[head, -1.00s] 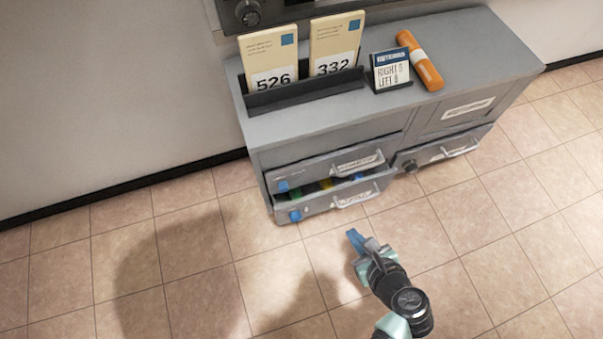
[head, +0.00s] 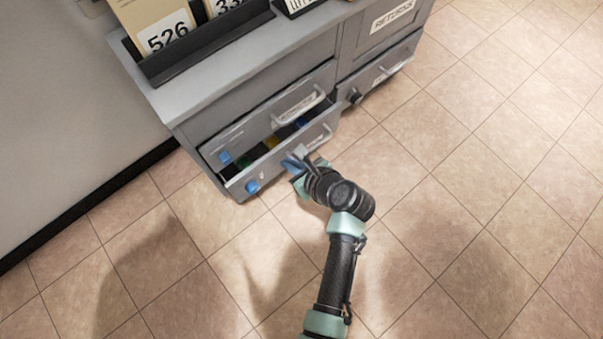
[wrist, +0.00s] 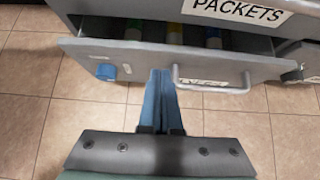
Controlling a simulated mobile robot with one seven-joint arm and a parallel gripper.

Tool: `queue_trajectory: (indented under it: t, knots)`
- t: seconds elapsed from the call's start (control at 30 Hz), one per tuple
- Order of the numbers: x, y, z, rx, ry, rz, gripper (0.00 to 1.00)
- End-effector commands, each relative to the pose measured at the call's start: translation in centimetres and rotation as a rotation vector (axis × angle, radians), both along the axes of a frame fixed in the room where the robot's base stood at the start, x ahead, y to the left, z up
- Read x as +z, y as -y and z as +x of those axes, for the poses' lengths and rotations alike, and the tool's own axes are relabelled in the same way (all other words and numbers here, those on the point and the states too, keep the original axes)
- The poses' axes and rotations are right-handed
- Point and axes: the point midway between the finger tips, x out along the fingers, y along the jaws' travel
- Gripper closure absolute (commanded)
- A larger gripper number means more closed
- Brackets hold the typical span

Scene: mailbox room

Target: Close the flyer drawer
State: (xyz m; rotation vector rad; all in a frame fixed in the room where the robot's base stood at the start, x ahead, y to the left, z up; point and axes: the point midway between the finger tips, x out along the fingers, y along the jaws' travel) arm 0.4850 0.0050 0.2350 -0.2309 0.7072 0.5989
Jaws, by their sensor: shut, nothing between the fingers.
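The lower left cabinet drawer (head: 274,171) stands partly open, with green, yellow and blue items inside. Its label is too small to read; I take it for the flyer drawer. In the wrist view its grey front (wrist: 132,61) has a blue knob at the left and a bar handle (wrist: 212,88) at the right. My gripper (head: 291,163) is shut and empty, in front of this drawer. In the wrist view its blue fingertips (wrist: 160,72) overlap the front panel just left of the handle. I cannot tell whether they touch it.
A drawer labelled PACKETS (wrist: 238,10) lies directly above the open one. To the right is another drawer (head: 378,75) with a dark knob, below a RETURNS panel (head: 392,17). A dark rack (head: 205,45) holds numbered cards on top. The tiled floor around is clear.

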Motion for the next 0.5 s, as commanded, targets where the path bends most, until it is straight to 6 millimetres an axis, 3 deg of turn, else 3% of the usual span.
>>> queue_trajectory:
  t: [0.2,0.5]
  knots:
    - [-0.1,-1.0,1.3,0.001,0.0,0.0,1.0]
    - [0.1,-1.1,1.5,0.0,-0.002,0.001,1.0]
